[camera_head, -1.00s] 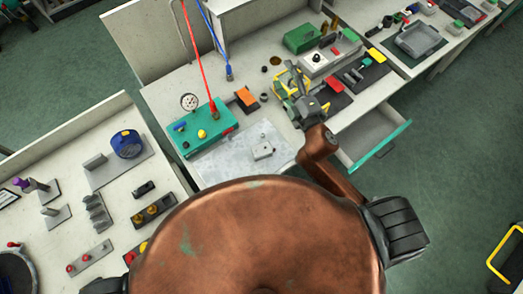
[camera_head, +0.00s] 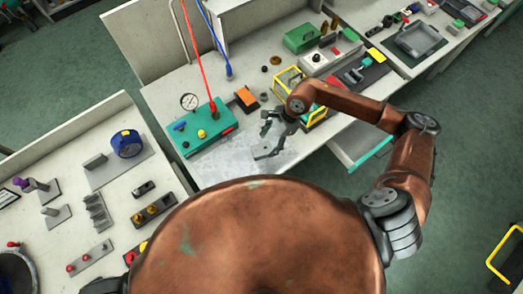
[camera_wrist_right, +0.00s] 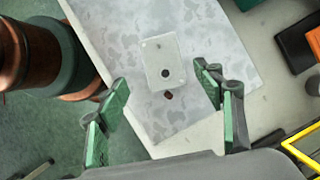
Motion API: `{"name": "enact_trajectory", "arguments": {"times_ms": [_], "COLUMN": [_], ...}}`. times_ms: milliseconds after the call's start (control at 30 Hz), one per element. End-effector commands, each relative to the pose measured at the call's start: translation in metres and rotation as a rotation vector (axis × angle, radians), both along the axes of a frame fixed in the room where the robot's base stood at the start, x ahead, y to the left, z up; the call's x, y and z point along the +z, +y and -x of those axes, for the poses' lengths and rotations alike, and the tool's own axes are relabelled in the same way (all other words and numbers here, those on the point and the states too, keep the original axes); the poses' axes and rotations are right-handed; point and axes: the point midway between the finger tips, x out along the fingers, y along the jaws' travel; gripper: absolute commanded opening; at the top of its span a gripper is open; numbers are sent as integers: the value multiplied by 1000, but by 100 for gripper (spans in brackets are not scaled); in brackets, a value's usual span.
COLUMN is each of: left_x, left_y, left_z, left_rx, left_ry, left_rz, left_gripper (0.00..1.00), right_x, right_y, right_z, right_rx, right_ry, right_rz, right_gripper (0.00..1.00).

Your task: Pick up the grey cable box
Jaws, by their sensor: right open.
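The grey cable box (camera_wrist_right: 160,50) is a small pale grey block with a round dark hole in its face. It lies on the mottled grey mat (camera_wrist_right: 205,35) in the right wrist view. My right gripper (camera_wrist_right: 163,78) is open and empty, its green-padded fingers spread to either side of the box's near end. In the head view my right gripper (camera_head: 267,140) hangs over the mat (camera_head: 228,168) and largely hides the box. I cannot tell the exact height between fingers and box. My left gripper is not in view.
A teal pump block (camera_head: 200,138) with a gauge and red hose stands left of the mat. An orange block (camera_head: 246,97) and a yellow frame (camera_head: 279,78) are behind. An open drawer (camera_head: 362,150) juts out under my right arm.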

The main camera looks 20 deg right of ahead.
Motion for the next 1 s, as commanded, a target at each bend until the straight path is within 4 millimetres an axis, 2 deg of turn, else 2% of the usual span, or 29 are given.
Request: {"name": "enact_trajectory", "arguments": {"times_ms": [500,800,1000], "left_x": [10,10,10], "left_y": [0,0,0], "left_z": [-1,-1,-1], "left_rx": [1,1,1], "left_ry": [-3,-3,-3], "left_rz": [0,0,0], "left_gripper": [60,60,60], "right_x": [-58,-64,-63], "right_y": [26,27,27], "right_z": [-4,-4,-4], "right_rx": [-2,-1,-1], "right_ry": [3,2,2], "right_rz": [-8,-7,-7], "right_gripper": [62,62,48]}}
